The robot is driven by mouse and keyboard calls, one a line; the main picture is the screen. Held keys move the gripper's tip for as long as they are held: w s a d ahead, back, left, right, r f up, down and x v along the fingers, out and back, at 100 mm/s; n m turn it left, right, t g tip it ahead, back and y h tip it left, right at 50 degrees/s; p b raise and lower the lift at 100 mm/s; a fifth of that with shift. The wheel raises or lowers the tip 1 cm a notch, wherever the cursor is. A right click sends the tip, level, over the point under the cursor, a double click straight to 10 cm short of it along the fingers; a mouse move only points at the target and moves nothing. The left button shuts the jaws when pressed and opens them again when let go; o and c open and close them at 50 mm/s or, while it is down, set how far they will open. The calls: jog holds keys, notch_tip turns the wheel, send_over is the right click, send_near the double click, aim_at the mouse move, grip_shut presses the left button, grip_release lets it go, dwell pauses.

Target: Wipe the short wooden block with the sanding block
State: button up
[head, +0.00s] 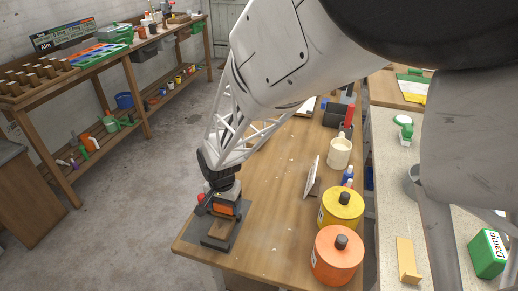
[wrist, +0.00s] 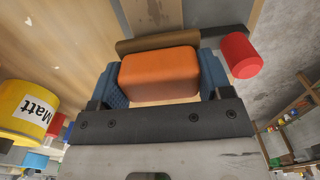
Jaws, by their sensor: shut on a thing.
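My gripper (head: 226,199) is low over the near left corner of the wooden table. In the wrist view its two blue finger pads (wrist: 160,82) are shut on the orange sanding block (wrist: 158,72), one pad at each end. The sanding block also shows as an orange patch in the head view (head: 223,209). Below it is a dark fixture (head: 221,244) with a brown wooden surface (head: 219,229), which seems to be the short wooden block. In the wrist view pale wood (wrist: 155,12) shows beyond the sanding block. I cannot tell whether the sanding block touches the wood.
A red knob (wrist: 240,55) sits beside the fixture. A yellow tin (head: 341,208) and an orange tin (head: 338,254) stand to the right, with a cream pot (head: 340,152) and a white upright panel (head: 312,176) behind. The table between fixture and tins is clear.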

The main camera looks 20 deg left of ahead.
aim_at(222, 223)
jog(key=shift+f, duration=0.6)
jog(key=shift+s+f, duration=0.2)
jog(key=shift+f, duration=0.05)
jog(key=shift+c, duration=0.3)
jog(key=shift+s+f, duration=0.1)
jog(key=shift+s, duration=2.25)
jog(key=shift+c, duration=0.4)
jog(key=shift+s, duration=1.1)
jog(key=shift+w, duration=3.6)
jog(key=shift+r, duration=4.1)
